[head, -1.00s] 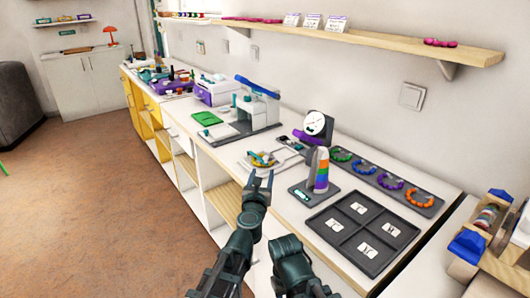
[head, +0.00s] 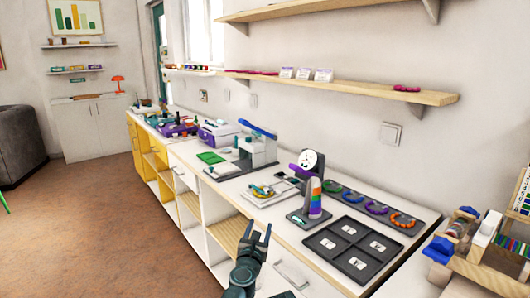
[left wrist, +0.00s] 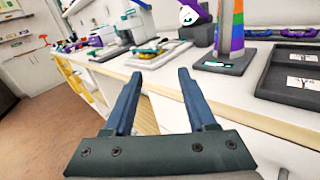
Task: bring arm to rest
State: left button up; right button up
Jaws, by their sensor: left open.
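My left gripper (head: 257,236) is in front of the long white counter, below and before its front edge in the head view. Its two fingers are spread and nothing is between them. In the left wrist view the fingers (left wrist: 158,88) are parallel and apart, and the counter edge runs behind them. My right gripper is not in view.
The counter (head: 290,228) holds a dark four-part tray (head: 350,222), a rainbow cone (head: 316,197), a rack of coloured bead rings (head: 372,208) and a small white tray (head: 262,195). A wall shelf (head: 330,84) runs above. Open floor (head: 110,225) lies left.

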pick_arm(q)
jog(key=s+f+m+g+h, duration=0.1)
jog(key=s+f+m+g, duration=0.25)
jog(key=m, duration=0.35)
jog(key=s+d+f+m+g+h, duration=0.15)
jog(key=f+m, duration=0.25)
jog(key=m, duration=0.4)
jog(key=s+f+m+g+h, duration=0.2)
jog(key=s+f+m+g, duration=0.15)
jog(key=m, duration=0.35)
jog(key=s+a+f+m+g+y, duration=0.4)
jog(key=s+a+f+m, duration=0.15)
jog(key=s+a, duration=0.2)
jog(key=s+a+f+m+g+y, duration=0.4)
jog(key=s+a+f+m, duration=0.15)
jog(key=a, duration=0.35)
jog(key=s+d+r+m+p, duration=0.1)
jog(key=s+d+r+p, duration=0.1)
jog(key=r+p, duration=0.5)
jog(key=s+d+r+m+g+p, duration=0.1)
jog(key=s+d+r+p, duration=0.2)
jog(key=d+r+p, duration=0.2)
jog(key=s+d+r+m+p, duration=0.1)
jog(key=s+d+r+p, duration=0.1)
jog(key=r+p, duration=0.9)
jog(key=shift+s+d+r+m+y, duration=0.25)
jog(key=shift+d+y, duration=0.2)
jog(key=shift+d, duration=0.4)
jog(key=shift+g, duration=0.25)
